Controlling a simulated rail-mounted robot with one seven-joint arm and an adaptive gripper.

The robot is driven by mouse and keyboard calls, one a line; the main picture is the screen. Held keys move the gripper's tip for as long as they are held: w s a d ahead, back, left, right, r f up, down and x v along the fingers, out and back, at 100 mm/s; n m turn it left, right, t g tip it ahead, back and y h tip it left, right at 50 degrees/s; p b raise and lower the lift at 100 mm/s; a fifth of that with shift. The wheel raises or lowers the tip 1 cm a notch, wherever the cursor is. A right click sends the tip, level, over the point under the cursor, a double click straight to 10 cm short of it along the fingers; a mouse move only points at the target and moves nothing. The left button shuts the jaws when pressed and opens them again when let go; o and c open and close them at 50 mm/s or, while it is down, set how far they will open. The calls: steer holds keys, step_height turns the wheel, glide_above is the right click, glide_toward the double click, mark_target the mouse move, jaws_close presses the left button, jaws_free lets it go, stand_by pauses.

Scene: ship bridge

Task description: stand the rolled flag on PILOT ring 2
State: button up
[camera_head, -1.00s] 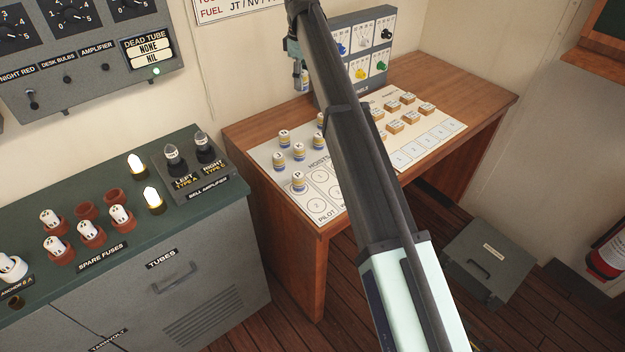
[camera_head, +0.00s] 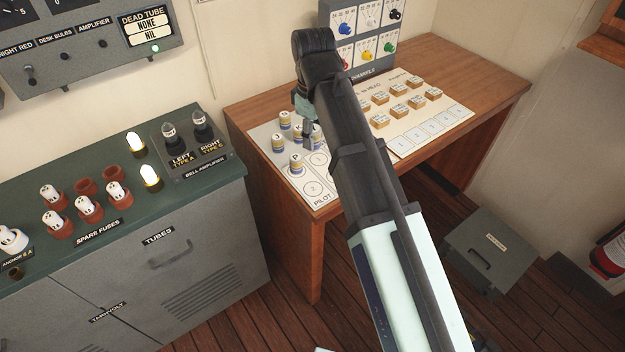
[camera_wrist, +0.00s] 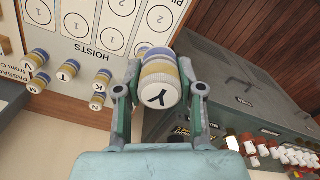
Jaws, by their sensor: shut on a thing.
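My gripper (camera_wrist: 160,92) is shut on a rolled flag (camera_wrist: 159,72), a short striped roll whose white end is marked Y. In the wrist view it is over the edge of the hoists sheet (camera_wrist: 98,46), beside printed rings; I cannot tell whether it touches the sheet. In the head view my gripper (camera_head: 307,130) is low over the sheet, largely behind my arm, and the held flag cannot be made out.
Small labelled blocks (camera_head: 397,102) and a panel with coloured knobs (camera_head: 366,30) are behind and right. A green-topped cabinet (camera_head: 215,183) stands left of the desk.

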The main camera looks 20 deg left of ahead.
mark_target(313, 189)
step_height(313, 189, down, 16)
steer(key=p, duration=0.2)
steer(key=shift+f+p, duration=0.2)
steer(key=shift+p, duration=0.15)
steer(key=shift+f, duration=0.1)
steer(key=o, duration=1)
step_height(313, 189, up, 12)
steer(key=shift+r+b, duration=0.15)
steer(key=shift+b, duration=0.9)
